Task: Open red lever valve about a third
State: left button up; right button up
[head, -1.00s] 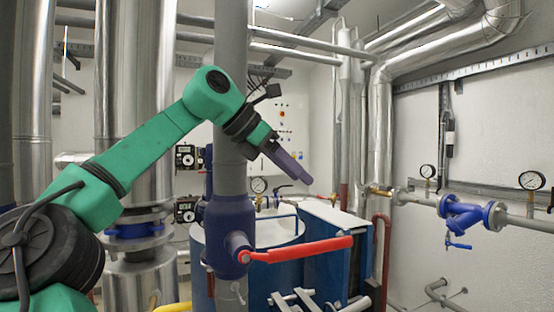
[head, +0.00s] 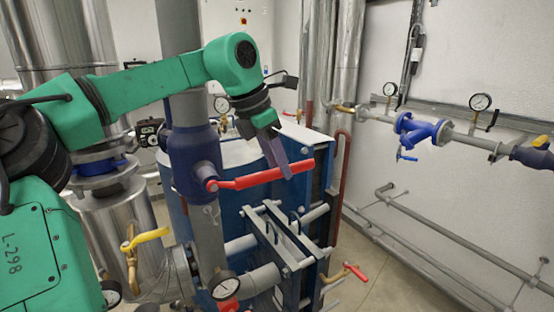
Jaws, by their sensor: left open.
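The red lever (head: 248,180) sticks out to the right from the blue valve body (head: 192,160) on a vertical grey pipe. It lies nearly level, its free end slightly raised, crosswise to the pipe. My left gripper (head: 279,169) comes down from above, with its purple fingers at the outer half of the lever. The fingers look open, and one appears in front of the lever. I cannot tell whether they touch it. My right gripper is not in view.
A blue plate exchanger (head: 318,200) with a metal frame stands behind and below the lever. A smaller red handle (head: 356,272) is at lower right. The floor at right is clear.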

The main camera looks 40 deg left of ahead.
pick_arm(q)
jog(key=shift+d, duration=0.15)
jog(key=shift+s, duration=0.1)
grip_shut()
dwell(1.2)
